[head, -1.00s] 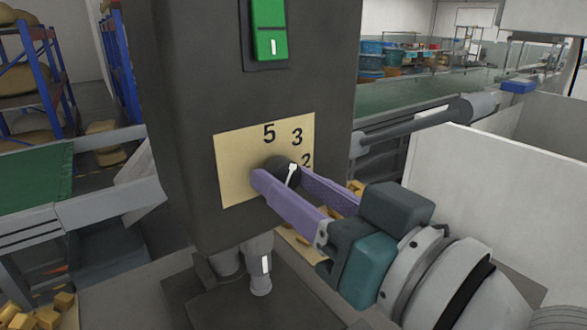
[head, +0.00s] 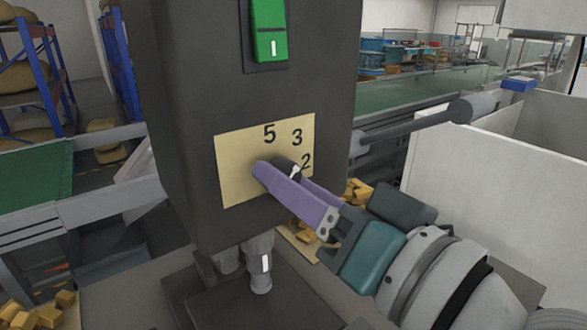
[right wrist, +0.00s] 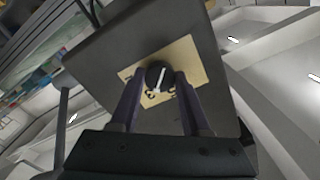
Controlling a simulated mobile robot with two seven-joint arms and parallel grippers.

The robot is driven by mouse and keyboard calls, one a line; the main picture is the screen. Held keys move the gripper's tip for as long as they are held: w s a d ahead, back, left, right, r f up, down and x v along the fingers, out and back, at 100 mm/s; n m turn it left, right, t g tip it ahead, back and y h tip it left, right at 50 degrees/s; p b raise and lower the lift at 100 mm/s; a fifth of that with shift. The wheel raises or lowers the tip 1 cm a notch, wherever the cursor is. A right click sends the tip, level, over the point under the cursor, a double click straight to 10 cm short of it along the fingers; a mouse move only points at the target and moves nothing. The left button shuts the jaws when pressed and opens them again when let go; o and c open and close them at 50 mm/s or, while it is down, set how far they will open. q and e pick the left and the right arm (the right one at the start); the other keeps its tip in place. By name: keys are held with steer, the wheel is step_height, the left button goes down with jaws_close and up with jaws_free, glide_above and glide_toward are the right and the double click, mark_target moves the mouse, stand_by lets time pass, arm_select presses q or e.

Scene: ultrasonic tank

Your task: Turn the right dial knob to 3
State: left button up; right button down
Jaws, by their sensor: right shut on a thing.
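The dial knob (head: 285,165) is black with a white pointer mark and sits on a tan plate (head: 236,163) on the dark machine column. The numerals 5, 3 and 2 show on the plate; any lower ones are hidden by my gripper. The white mark slants up and right, roughly toward the 2, below the 3. My right gripper (head: 283,172) is shut on the knob, with a purple finger on each side. In the right wrist view the knob (right wrist: 157,75) sits between the fingertips (right wrist: 158,80). My left gripper is not in view.
A green rocker switch (head: 269,30) is above the plate on the column (head: 190,120). A grey bar (head: 415,125) and a pale-walled bin (head: 470,190) stand to the right. Small yellow blocks (head: 357,192) lie behind my gripper. A green conveyor (head: 35,175) is at left.

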steer(key=shift+c, duration=1.9)
jaws_free()
steer(key=b+v, duration=0.2)
steer(key=v, duration=0.8)
